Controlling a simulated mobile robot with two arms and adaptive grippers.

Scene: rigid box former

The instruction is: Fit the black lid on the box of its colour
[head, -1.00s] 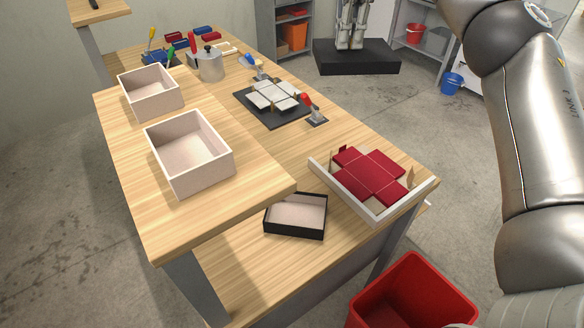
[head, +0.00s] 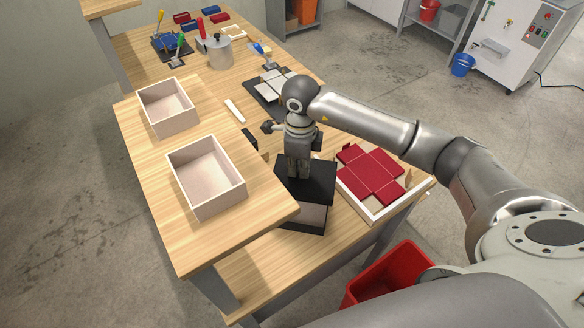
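The black box (head: 312,216) stands on the lower table level at the step's near end. Its pale inside shows only at the near part. The black lid (head: 319,184) is over the far part of the box, overlapping it in the picture. Whether the two touch, I cannot tell. My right gripper (head: 298,177) points down onto the lid. Its fingers are close together and appear shut on the middle of the lid; the exact grip is hard to see. My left gripper is not in view.
A white tray (head: 373,217) with a flat red box blank (head: 370,172) stands to the right. Two pale open boxes (head: 207,178) (head: 167,106) stand on the raised level. A white bar (head: 235,111) lies near the step. A red bin (head: 388,274) is on the floor.

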